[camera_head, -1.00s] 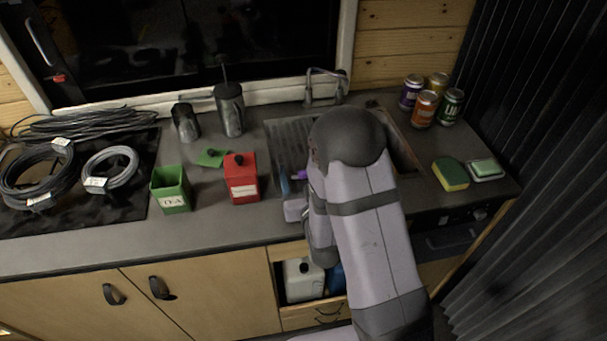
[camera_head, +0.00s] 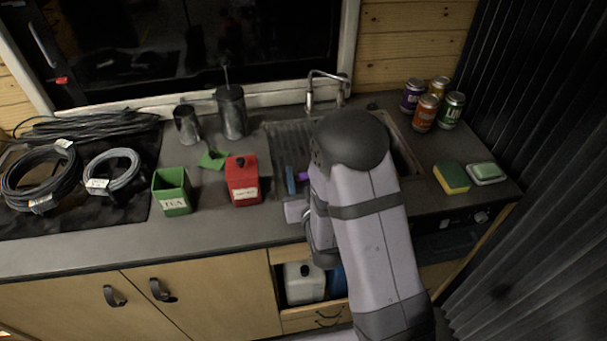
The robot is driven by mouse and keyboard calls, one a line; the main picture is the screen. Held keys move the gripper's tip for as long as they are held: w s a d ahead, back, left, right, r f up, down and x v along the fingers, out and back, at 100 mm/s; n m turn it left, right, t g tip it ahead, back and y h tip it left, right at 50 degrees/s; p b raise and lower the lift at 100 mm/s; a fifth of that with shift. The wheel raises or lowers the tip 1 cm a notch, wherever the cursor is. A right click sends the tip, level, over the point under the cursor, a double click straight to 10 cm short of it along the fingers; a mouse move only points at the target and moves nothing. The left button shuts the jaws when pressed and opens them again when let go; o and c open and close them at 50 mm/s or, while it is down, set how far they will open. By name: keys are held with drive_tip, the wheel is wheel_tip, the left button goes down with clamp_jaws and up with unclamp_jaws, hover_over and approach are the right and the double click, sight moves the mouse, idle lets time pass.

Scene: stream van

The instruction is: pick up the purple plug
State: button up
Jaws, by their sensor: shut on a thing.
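The purple plug (camera_head: 304,176) shows as a small purple patch at the sink's ribbed drainer, just left of my arm. My gripper (camera_head: 297,179) is mostly hidden behind my own arm; only a narrow blue part beside the plug shows. It is shut on the purple plug. The plug's lower part and the far finger are hidden, and I cannot tell how far the plug is from the drainer.
A red canister (camera_head: 243,184) and a green tea tin (camera_head: 172,192) stand left of the sink. A green lid (camera_head: 213,160) lies behind them. Several cans (camera_head: 424,112), a sponge (camera_head: 452,178) and a soap dish (camera_head: 487,174) are right. The tap (camera_head: 310,95) rises behind.

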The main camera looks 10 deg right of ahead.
sight(303, 174)
drive_tip(key=shift+r, duration=4.8)
